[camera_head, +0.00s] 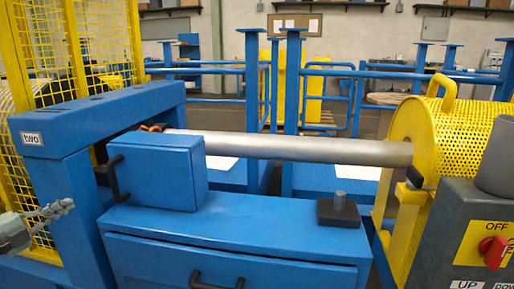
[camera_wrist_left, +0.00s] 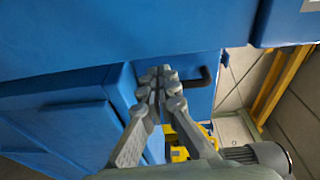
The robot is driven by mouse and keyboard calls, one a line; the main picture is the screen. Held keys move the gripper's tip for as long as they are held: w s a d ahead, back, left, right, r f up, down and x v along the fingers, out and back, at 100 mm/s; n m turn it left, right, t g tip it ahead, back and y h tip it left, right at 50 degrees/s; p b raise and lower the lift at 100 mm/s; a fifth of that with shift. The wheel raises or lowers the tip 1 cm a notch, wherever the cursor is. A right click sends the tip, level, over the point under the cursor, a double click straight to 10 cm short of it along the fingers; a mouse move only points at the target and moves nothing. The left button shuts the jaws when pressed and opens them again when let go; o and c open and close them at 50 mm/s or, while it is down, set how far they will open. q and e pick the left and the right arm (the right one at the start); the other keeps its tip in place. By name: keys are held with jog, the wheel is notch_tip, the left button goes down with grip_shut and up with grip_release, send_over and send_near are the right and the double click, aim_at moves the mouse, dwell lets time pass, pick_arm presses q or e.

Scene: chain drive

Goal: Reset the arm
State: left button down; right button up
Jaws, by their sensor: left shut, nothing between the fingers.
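My left gripper (camera_head: 66,206) is at the left edge in the head view, in front of the blue frame marked "two" (camera_head: 32,138). Its fingers are shut with nothing between them. The left wrist view shows the shut fingertips (camera_wrist_left: 158,76) in front of blue machine panels, with a black handle (camera_wrist_left: 203,76) just to their right. The gripper appears apart from the handle, though the distance is hard to judge. My right gripper is in neither view.
A blue box (camera_head: 160,170) with a black handle sits on the blue cabinet (camera_head: 230,235). A grey shaft (camera_head: 290,148) runs to a perforated yellow guard (camera_head: 450,125). A grey control box (camera_head: 460,205) with a red switch (camera_head: 493,252) stands right. Yellow mesh fencing (camera_head: 85,45) rises at left.

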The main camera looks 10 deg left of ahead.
pick_arm(q)
jog(key=s+d+f+n+g+y+p, duration=0.1)
jog(key=s+d+f+n+g+y, duration=0.2)
jog(key=f, duration=0.6)
jog(key=s+d+f+n+g+y, duration=0.1)
jog(key=s+d+f+n+g, duration=0.1)
jog(key=s+d+f+n, duration=0.45)
jog(key=s+d+f+n+g+y+p, duration=0.1)
jog(key=f+n+g+y, duration=0.15)
jog(key=f, duration=0.75)
jog(key=s+d+f+n+g+h, duration=0.1)
jog(key=s+d+f+g, duration=0.1)
jog(key=d, duration=0.6)
jog(key=s+d+f+n+g+h+p, duration=0.1)
jog(key=s+d, duration=0.3)
jog(key=d, duration=0.5)
jog(key=s+d+f+n+g+h, duration=0.1)
jog(key=s+d+f+n+g, duration=0.2)
jog(key=d, duration=0.5)
jog(key=shift+s+d+f+g, duration=0.15)
jog(key=shift+s+d+g, duration=0.3)
jog(key=shift+s, duration=0.1)
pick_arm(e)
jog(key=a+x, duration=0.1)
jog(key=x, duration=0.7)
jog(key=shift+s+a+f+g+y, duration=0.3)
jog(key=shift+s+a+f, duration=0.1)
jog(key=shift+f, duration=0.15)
pick_arm(q)
jog(key=shift+a, duration=0.1)
